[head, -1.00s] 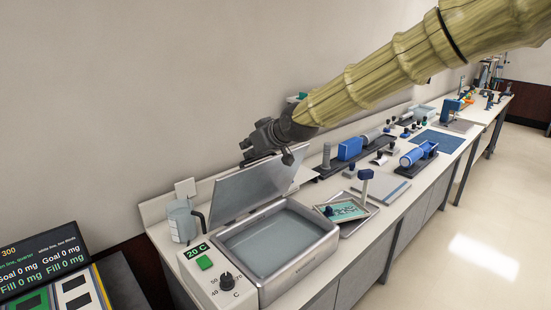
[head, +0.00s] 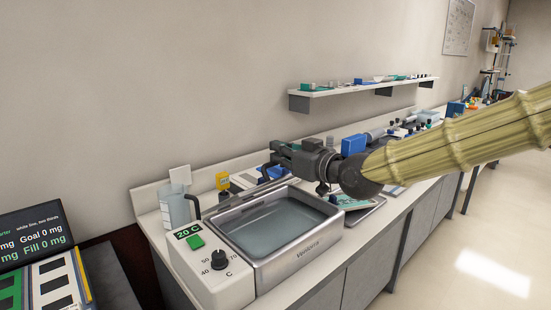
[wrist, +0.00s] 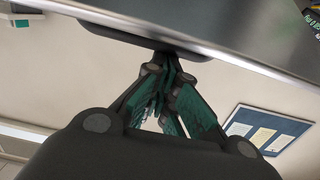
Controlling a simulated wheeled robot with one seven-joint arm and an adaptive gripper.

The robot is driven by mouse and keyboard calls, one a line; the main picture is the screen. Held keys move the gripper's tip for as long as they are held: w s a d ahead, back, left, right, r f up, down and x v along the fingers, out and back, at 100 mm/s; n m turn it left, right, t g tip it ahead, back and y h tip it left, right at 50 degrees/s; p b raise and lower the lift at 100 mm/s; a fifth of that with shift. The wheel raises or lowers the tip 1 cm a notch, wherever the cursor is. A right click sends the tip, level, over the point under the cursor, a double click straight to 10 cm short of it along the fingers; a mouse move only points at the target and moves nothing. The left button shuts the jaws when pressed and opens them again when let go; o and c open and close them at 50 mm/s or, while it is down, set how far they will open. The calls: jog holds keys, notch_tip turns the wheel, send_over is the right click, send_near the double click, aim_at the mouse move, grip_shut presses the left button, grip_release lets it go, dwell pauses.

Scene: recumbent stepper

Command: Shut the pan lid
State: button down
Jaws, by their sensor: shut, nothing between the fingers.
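The pan is a steel bath (head: 300,262) on the bench in the head view, with its top open and grey-blue liquid (head: 265,228) showing. I cannot make out the lid's face in the head view. In the wrist view a grey metal panel, apparently the lid (wrist: 250,28), fills the top, with a dark bar (wrist: 135,28) along it. My gripper (head: 271,164) is above the pan's back edge. Its closed fingers also show in the wrist view (wrist: 170,62), reaching close to the dark bar; I cannot tell whether they touch it. Nothing is held.
A control panel with a knob (head: 218,259) is at the pan's left. A jug (head: 174,207) and a yellow-topped bottle (head: 223,184) stand behind. A wall shelf (head: 360,92) holds small items. More equipment lines the bench to the right. The floor (head: 480,250) is clear.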

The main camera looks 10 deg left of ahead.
jog(key=s+d+f+t+y+b, duration=0.1)
jog(key=d+f+b, duration=0.1)
jog(key=f+b, duration=0.1)
jog(key=s+d+f+t+y+b, duration=0.1)
jog(key=f+b, duration=0.3)
jog(key=b, duration=0.2)
jog(key=s+d+f+t+y+b, duration=0.1)
jog(key=s+d+f+y+b, duration=0.1)
jog(key=b, duration=0.3)
jog(key=shift+d+f, duration=0.35)
jog(key=shift+f, duration=0.45)
jog(key=shift+s+d+f+y+b, duration=0.1)
jog(key=shift+f+y+b, duration=0.2)
jog(key=shift+b, duration=0.15)
jog(key=shift+s+d+f+b, duration=0.1)
jog(key=shift+d+f+b, duration=0.05)
jog(key=shift+f+b, duration=0.35)
jog(key=shift+s+d+f+b, duration=0.1)
jog(key=shift+d+f+b, duration=0.05)
jog(key=shift+f+b, duration=0.3)
jog(key=shift+r, duration=0.1)
